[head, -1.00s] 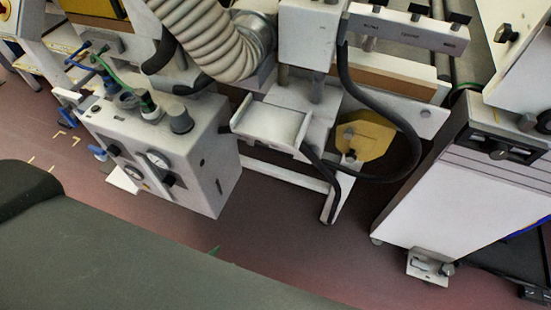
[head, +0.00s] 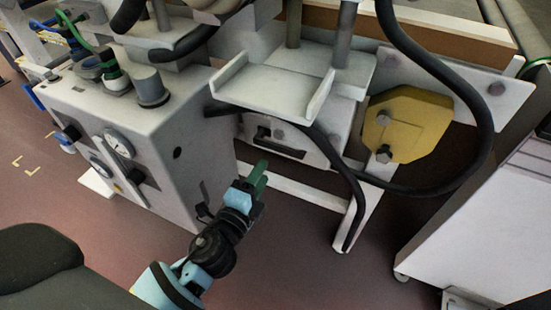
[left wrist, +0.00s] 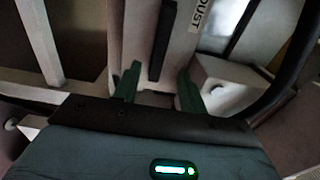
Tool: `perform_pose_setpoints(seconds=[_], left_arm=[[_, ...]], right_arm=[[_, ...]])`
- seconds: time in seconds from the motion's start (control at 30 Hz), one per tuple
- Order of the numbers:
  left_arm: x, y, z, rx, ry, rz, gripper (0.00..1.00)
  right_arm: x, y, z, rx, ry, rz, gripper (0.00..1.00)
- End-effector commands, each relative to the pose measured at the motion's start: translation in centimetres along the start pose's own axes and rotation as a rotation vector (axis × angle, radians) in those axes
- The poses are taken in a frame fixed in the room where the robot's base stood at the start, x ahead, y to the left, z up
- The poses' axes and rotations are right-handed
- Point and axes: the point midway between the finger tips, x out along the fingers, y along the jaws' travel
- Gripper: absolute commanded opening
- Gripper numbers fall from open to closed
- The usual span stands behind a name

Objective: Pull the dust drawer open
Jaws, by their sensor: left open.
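The dust drawer (head: 308,147) has a white front below a white tray-like ledge. It carries a black bar handle (head: 280,150). In the left wrist view the drawer front (left wrist: 183,52) shows the word DUST, and the black handle (left wrist: 161,42) lies ahead, in line with the gap between my fingers. My left gripper (head: 260,177), with green fingers, is just below and left of the handle in the head view. In the left wrist view the gripper (left wrist: 158,88) is open, with nothing between its fingertips. My right gripper is not in view.
A grey gauge box (head: 150,130) stands left of the drawer. The white ledge (head: 270,88) overhangs it. A black hose (head: 478,130) loops at the right, around a yellow plate (head: 405,125). A white frame leg (head: 352,220) stands to the right. The red floor in front is open.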

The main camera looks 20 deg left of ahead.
Motion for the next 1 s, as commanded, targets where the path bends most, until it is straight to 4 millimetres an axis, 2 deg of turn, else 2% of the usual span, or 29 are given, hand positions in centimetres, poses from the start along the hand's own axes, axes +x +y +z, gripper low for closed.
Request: perform_pose_setpoints(seconds=[0.23,0.7,1.0], left_arm=[[0.9,-0.1,0.0,-0.001,0.001,-0.002,0.42],[6.8,0.0,0.0,-0.003,0.000,0.000,0.42],[7.8,0.0,0.0,-0.004,0.000,0.001,0.42]], right_arm=[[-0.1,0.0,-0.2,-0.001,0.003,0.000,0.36],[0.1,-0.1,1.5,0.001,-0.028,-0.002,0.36],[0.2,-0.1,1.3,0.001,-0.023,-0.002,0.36]])
